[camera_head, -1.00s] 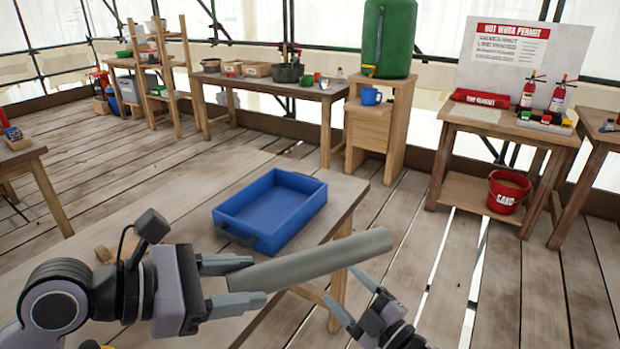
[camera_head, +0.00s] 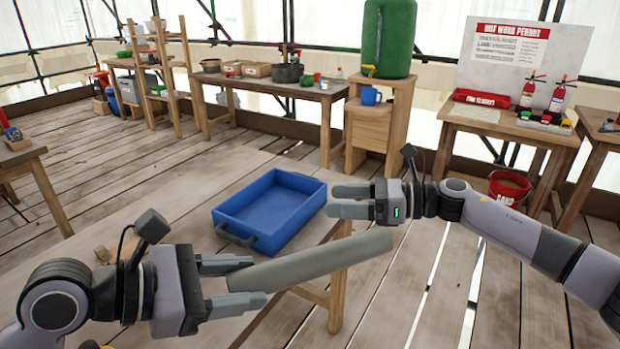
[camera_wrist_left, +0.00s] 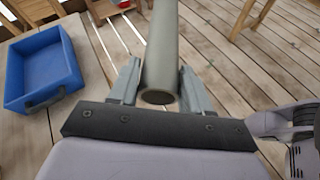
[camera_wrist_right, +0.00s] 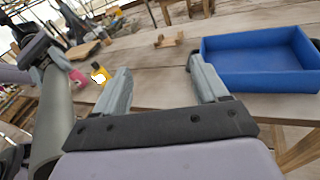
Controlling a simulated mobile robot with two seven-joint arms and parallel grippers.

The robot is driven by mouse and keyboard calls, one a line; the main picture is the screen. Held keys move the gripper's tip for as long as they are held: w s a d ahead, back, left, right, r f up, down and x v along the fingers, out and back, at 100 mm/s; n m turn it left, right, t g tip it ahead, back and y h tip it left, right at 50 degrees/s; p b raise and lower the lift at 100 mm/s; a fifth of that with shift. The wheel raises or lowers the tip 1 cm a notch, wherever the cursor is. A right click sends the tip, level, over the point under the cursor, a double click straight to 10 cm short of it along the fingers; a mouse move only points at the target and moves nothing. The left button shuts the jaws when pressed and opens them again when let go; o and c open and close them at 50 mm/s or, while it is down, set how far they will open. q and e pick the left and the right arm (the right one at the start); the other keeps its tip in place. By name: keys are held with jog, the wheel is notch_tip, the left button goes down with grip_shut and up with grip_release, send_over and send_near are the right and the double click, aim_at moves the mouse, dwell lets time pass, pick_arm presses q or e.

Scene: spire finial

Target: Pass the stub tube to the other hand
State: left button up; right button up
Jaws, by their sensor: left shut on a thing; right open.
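The stub tube (camera_head: 320,258) is a grey-green cylinder. My left gripper (camera_head: 232,284) is shut on its left end in the head view, and the tube points out to the right, clear of the table. The left wrist view shows the tube (camera_wrist_left: 160,55) between both fingers, its near end rim visible. My right gripper (camera_head: 350,201) is open and empty, above and behind the tube's right part, fingers pointing left. In the right wrist view the tube (camera_wrist_right: 53,120) lies left of the open fingers (camera_wrist_right: 157,85), outside them.
A blue tray (camera_head: 240,222) sits on the wooden table (camera_head: 150,205) behind the tube. Small wooden blocks (camera_wrist_right: 165,41) and a yellow item (camera_wrist_right: 99,75) lie on the table. A red sand bucket (camera_head: 509,188) stands under the right-hand bench. Open plank floor lies to the right.

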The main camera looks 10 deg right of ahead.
jog(key=s+a+r+n+g+h, duration=0.2)
jog(key=a+r+n+g, duration=0.2)
jog(key=r+n, duration=0.15)
pick_arm(q)
jog(key=shift+r, duration=0.1)
pick_arm(e)
notch_tip(320, 180, up, 8)
jog(key=n+g+h, duration=0.2)
jog(key=n+h, duration=0.2)
jog(key=h, duration=1)
send_over(310, 251)
jog(key=shift+m, duration=0.25)
notch_tip(310, 251, down, 12)
jog(key=shift+f, duration=0.15)
